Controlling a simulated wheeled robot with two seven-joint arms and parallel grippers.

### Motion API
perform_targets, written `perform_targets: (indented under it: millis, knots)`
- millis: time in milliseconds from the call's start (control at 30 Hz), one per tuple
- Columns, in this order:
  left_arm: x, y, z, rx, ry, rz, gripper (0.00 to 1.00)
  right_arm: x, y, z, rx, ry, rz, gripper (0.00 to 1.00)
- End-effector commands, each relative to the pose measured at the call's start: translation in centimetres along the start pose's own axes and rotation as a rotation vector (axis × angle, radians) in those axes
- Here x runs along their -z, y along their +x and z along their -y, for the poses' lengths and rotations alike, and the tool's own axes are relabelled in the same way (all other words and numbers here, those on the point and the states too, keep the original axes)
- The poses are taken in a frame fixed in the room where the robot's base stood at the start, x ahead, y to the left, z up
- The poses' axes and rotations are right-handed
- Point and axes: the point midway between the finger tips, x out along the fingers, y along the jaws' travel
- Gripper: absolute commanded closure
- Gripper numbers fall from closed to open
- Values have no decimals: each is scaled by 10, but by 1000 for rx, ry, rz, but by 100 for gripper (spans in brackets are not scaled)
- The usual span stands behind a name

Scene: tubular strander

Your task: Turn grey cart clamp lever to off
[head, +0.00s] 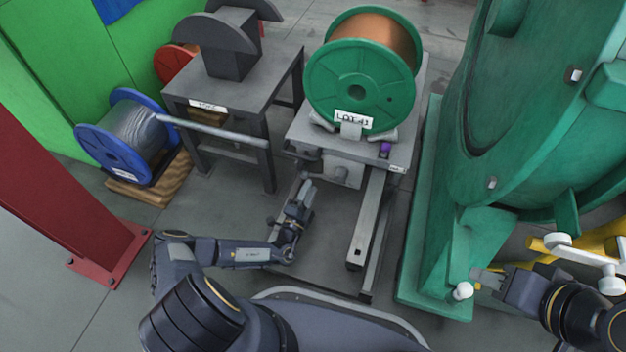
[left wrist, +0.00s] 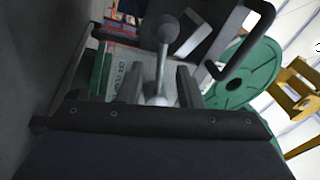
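The grey cart (head: 298,132) stands at centre in the head view, carrying a green spool of copper wire (head: 350,85). A grey clamp box (head: 341,171) is on its near end. In the left wrist view a lever with a round grey knob (left wrist: 166,27) stands upright beside a plate with lettering (left wrist: 127,72). My left gripper (head: 304,183) is at the cart's near end, left of the box. Its fingers (left wrist: 160,85) are open on either side of the lever, with gaps visible. My right gripper (head: 482,276) is at the green machine's base, away from the cart; its finger gap is unclear.
A grey table (head: 235,99) stands left of the cart, with a blue spool (head: 118,140) on a pallet beyond. A rail (head: 364,220) extends from the cart towards me. The large green machine (head: 520,130) fills the right. A red post (head: 60,180) is at left.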

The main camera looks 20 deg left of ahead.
Motion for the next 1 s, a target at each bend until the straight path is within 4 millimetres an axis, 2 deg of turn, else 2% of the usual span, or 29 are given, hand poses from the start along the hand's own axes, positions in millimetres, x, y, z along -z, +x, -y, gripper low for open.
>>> perform_targets:
  millis: [100,300,867,967,1000]
  knots:
    - [0,-19,2,-2,-1,2,68,3,-7,3,0,0,0,64]
    - [0,-35,0,-1,-1,1,68,4,-9,4,0,0,0,64]
    - [0,-35,1,1,4,-6,68,4,-9,4,0,0,0,64]
    - [3,-28,14,14,55,-65,68,5,-9,4,0,0,0,64]
    - [6,-23,24,24,97,-114,68,5,-10,4,0,0,0,64]
